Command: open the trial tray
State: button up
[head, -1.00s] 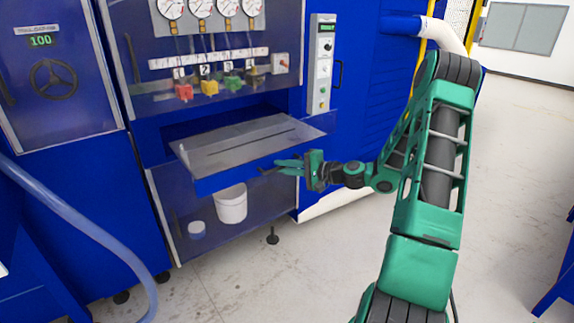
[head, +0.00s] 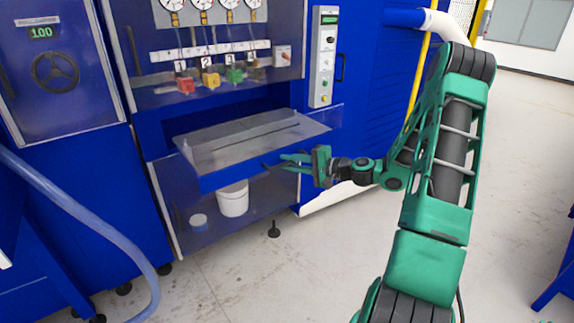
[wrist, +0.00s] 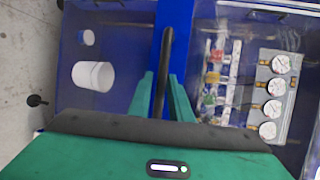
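The trial tray (head: 225,147) is a grey-topped slab with a blue front. It sticks out of the blue machine below the colored valves, so it stands open. Its dark bar handle (wrist: 166,50) runs between my fingers in the wrist view, in front of the tray's blue front (wrist: 176,35). My gripper (head: 284,162) is at the right part of the tray front, its green fingers closely flanking the handle. It also shows in the wrist view (wrist: 160,84), where it appears shut on the handle. The exact finger contact is hard to make out.
Below the tray, a white bucket (head: 233,202) and a small blue-lidded tub (head: 198,221) sit behind a clear panel. A blue hose (head: 95,232) curves down at the left. The floor (head: 270,285) before the machine is clear.

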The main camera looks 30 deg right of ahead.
jog(key=v, duration=1)
jog(key=shift+s+d, duration=0.2)
jog(key=shift+d, duration=0.05)
jog(key=shift+f, duration=0.1)
jog(key=s+a+f+n+g+h, duration=0.25)
jog(key=s+a+n+g, duration=0.35)
jog(key=s+a+g, duration=0.35)
jog(key=s+r+g+h, duration=0.2)
jog(key=s+r, duration=0.2)
jog(key=s, duration=0.7)
jog(key=s+r+g+h, duration=0.2)
jog(key=s+r+h, duration=0.1)
jog(key=s, duration=0.9)
jog(key=shift+s+d+r+n, duration=0.15)
jog(key=shift+d+r+n, duration=0.15)
jog(key=shift+d+r, duration=0.25)
jog(key=shift+a+r+g, duration=0.1)
jog(key=shift+g, duration=0.15)
